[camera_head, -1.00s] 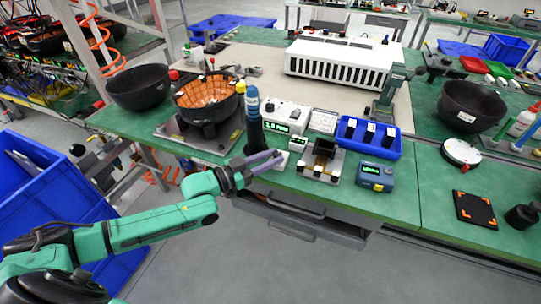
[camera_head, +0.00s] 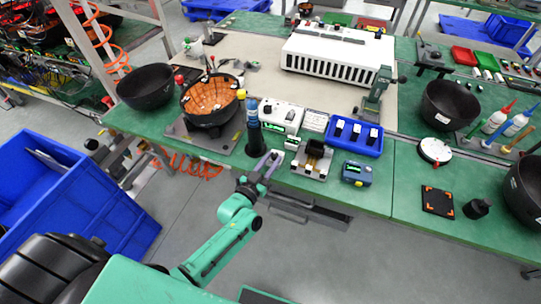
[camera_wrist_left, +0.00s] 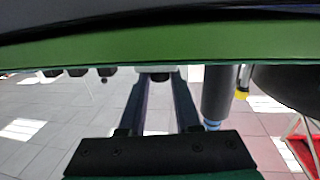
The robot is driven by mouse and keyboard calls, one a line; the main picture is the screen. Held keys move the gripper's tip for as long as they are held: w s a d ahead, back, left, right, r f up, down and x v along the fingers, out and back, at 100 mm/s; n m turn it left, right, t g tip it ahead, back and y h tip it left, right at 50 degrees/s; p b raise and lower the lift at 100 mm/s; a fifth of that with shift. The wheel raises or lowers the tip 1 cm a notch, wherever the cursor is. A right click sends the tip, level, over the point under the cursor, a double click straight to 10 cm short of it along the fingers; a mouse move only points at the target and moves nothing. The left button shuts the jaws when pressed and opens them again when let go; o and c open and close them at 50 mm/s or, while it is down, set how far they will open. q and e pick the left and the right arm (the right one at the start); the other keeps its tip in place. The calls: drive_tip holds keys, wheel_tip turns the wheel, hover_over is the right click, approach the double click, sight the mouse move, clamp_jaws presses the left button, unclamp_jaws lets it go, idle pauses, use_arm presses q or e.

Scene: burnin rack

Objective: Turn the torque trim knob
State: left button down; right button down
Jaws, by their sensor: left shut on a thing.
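My left gripper (camera_head: 273,158) is at the bench's front edge, between the dark upright cylinder with a blue top (camera_head: 253,130) and a small block fixture (camera_head: 313,158). In the left wrist view, its two long fingers (camera_wrist_left: 160,84) reach to a small dark knob (camera_wrist_left: 160,77) under a white housing. The gripper is shut on this knob, which I take to be the torque trim knob. The fingers hide the knob in the head view. A small white unit with a green display (camera_head: 292,143) stands just beyond the fingertips. My right gripper is not in view.
A white meter with a green display (camera_head: 280,117), a blue bin (camera_head: 373,138) and a blue-grey display box (camera_head: 357,173) stand nearby. Drawers (camera_head: 310,210) hang under the bench edge.

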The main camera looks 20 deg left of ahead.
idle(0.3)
use_arm(q)
drive_tip(key=c, duration=0.6)
unclamp_jaws()
drive_tip(key=b+v, duration=0.1)
drive_tip(key=v, duration=1.3)
drive_tip(key=shift+s, duration=0.25)
